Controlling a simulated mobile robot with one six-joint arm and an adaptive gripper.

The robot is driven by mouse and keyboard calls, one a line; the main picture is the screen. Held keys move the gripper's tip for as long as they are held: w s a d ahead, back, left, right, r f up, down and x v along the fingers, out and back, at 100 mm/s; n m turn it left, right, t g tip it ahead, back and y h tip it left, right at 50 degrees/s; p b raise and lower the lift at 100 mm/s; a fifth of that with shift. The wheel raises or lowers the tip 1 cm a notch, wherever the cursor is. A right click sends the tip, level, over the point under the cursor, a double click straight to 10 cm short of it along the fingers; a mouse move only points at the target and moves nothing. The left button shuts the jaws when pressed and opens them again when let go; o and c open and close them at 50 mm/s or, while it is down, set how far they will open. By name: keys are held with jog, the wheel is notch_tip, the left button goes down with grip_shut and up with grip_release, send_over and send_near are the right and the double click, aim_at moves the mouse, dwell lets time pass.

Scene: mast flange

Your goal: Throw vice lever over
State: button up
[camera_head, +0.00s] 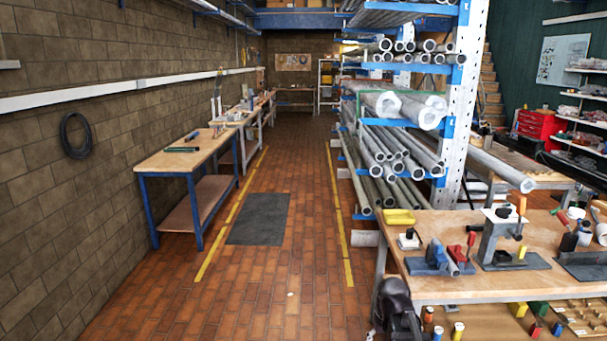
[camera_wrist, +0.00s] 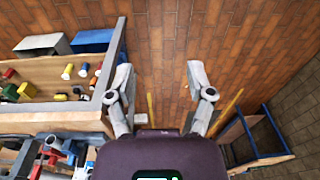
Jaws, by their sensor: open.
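A small blue vice (camera_head: 436,261) stands on the wooden workbench at the lower right of the head view. A lever with a red grip (camera_head: 471,239) stands roughly upright at its right side. Blue and red parts (camera_wrist: 70,147) at the lower left of the wrist view may belong to this vice, but my wrist covers part of that area. My gripper (camera_wrist: 164,92) is open and empty, its two fingers spread over the brick floor beside the bench edge. It is apart from the vice and lever.
The workbench (camera_head: 435,287) also bears a grey clamp stand (camera_head: 496,235) with an orange handle, close right of the vice, and yellow blocks (camera_head: 398,217) behind. A lower shelf holds several small coloured items. Pipe racks (camera_head: 400,150) rise behind; the aisle (camera_head: 290,285) left is clear.

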jog(key=s+a, duration=0.4)
jog(key=s, duration=0.4)
jog(key=shift+s+g, duration=0.25)
jog(key=shift+g, duration=0.15)
jog(key=shift+c, duration=0.8)
jog(key=shift+s, duration=0.1)
